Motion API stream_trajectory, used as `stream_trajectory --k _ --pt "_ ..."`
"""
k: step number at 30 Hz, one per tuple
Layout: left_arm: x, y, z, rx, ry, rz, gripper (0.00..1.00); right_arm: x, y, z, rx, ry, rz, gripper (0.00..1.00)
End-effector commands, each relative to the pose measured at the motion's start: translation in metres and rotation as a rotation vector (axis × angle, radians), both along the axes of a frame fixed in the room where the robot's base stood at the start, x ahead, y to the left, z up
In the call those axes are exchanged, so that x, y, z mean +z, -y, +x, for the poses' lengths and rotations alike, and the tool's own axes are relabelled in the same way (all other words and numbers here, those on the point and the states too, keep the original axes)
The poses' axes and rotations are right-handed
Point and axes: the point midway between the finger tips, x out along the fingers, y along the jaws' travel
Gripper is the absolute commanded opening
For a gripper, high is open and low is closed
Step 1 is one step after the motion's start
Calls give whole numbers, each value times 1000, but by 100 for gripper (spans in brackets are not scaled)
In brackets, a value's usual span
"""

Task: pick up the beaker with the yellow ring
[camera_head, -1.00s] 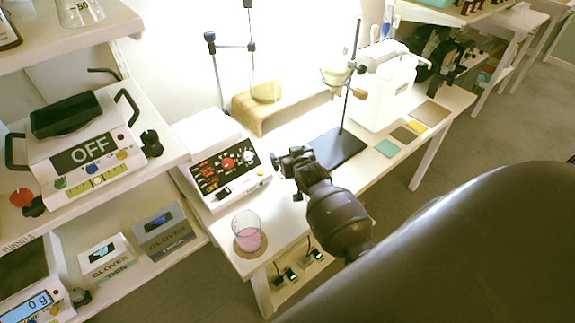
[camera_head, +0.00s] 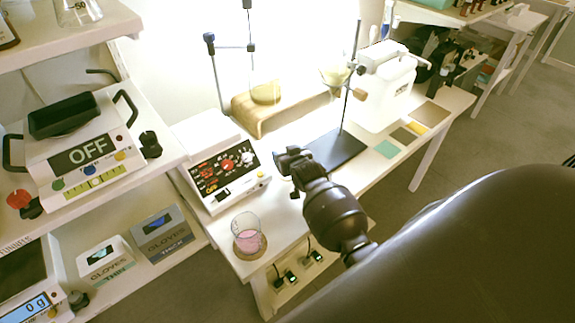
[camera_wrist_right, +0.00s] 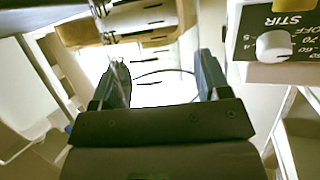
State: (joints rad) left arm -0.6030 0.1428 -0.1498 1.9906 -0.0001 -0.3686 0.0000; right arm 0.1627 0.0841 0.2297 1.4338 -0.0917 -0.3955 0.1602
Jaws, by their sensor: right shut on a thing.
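My right gripper (camera_head: 284,160) is over the bench, just right of the hotplate stirrer's front panel. In the right wrist view its two fingers (camera_wrist_right: 165,85) are shut on a clear glass beaker (camera_wrist_right: 163,74). Its curved edge and dark marks show between the fingers. I cannot make out a yellow ring on it. In the head view this glass is too faint to tell from the bench. My left gripper is not in view.
A beaker of pink liquid (camera_head: 246,235) stands on a round coaster at the bench's near corner. The hotplate stirrer (camera_head: 222,168) is left of my gripper. A dark stand base (camera_head: 337,149) with a tall rod is to the right. A wooden stand (camera_head: 285,112) is behind.

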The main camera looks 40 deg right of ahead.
Motion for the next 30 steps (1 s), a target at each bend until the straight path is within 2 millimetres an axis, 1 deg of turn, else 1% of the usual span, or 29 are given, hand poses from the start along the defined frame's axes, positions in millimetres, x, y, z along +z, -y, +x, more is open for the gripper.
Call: stream_trajectory --k 6,8,11,14,24,30 --pt "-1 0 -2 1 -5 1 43 3 0 0 0 1 0 31" --pt "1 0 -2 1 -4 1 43 7 0 0 0 1 0 31" --pt "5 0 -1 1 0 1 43 20 0 1 0 4 -1 31" --pt "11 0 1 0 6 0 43 40 0 1 0 6 -1 31" --pt "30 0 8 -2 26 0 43 128 0 1 1 7 -1 31" --pt "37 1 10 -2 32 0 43 169 0 0 0 5 -1 31"
